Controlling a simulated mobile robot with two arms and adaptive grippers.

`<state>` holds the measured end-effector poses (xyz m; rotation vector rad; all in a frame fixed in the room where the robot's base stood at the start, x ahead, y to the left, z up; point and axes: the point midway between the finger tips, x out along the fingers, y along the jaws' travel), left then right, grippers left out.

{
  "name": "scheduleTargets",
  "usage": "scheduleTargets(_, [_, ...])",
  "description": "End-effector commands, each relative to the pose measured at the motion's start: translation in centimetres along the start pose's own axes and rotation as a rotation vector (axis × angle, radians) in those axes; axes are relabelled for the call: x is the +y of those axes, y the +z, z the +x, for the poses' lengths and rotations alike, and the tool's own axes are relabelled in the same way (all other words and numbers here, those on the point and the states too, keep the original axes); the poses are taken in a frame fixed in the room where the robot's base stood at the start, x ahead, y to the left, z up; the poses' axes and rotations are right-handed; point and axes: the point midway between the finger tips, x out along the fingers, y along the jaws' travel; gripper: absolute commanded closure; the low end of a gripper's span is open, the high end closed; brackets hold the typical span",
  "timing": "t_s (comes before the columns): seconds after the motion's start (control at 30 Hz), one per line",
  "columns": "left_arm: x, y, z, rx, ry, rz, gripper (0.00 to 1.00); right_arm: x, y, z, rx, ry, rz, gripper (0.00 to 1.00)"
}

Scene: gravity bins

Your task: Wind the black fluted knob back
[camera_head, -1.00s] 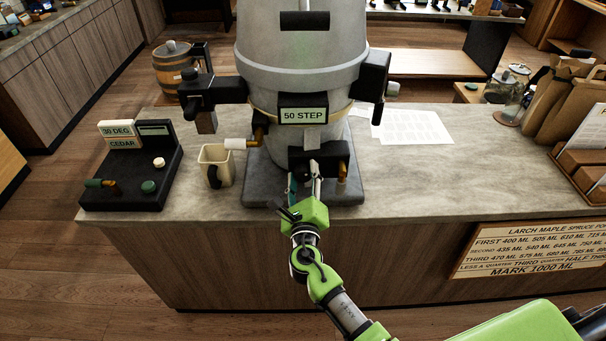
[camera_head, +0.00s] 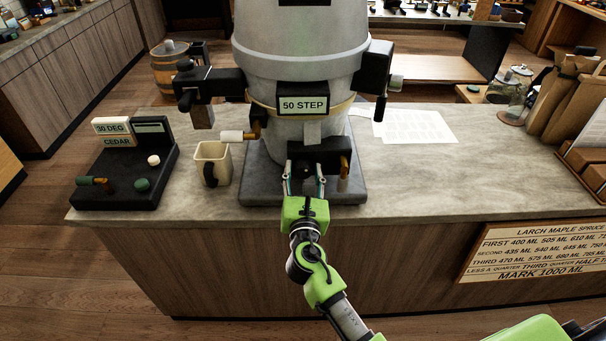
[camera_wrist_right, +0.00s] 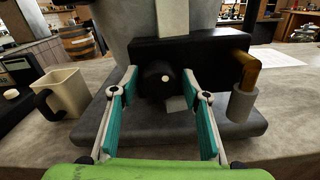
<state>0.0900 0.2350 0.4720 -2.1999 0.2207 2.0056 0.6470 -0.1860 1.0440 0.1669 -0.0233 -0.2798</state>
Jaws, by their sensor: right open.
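The black knob (camera_wrist_right: 160,82), a round cylinder with a pale dot on its face, sticks out of the front of a dark block (camera_wrist_right: 210,50) at the base of the grey tank. Its fluting is too dark to make out. My right gripper (camera_wrist_right: 160,90) is open, with its teal-padded fingers on either side of the knob and a visible gap at each side. In the head view, my right gripper (camera_head: 305,184) reaches up to the dark block (camera_head: 320,156) from the front, and the knob is hard to pick out between the fingers. My left gripper is not in view.
An amber spout (camera_head: 345,166) hangs close right of the knob. A cream mug (camera_head: 213,163) stands left of the tank's base plate (camera_head: 262,185). A black control box (camera_head: 125,180) is farther left. The counter right of the base is clear, with papers (camera_head: 415,127) farther back.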

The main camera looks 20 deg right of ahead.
Motion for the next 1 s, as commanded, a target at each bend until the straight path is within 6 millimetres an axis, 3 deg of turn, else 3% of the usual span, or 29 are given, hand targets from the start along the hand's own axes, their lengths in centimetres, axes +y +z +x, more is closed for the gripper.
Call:
scheduleTargets(0.03, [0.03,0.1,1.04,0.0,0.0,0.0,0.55,-0.06,-0.49,-0.02,-0.001,0.0,0.071,0.57])
scheduleTargets(0.2, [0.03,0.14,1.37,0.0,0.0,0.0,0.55,-0.01,-0.1,0.0,-0.001,0.0,0.193,0.57])
scheduleTargets(0.8, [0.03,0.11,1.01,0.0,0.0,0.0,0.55,0.01,0.0,-0.14,0.0,0.001,0.19,0.57])
scheduleTargets(0.93, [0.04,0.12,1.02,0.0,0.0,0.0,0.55,0.01,-0.01,-0.13,0.0,0.0,0.19,0.91])
scheduleTargets(0.97, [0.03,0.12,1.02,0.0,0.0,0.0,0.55,0.01,0.0,-0.13,0.0,0.0,0.19,0.98])
scheduleTargets(1.0, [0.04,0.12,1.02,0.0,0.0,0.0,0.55,0.0,-0.01,-0.13,0.0,0.0,0.19,0.98])
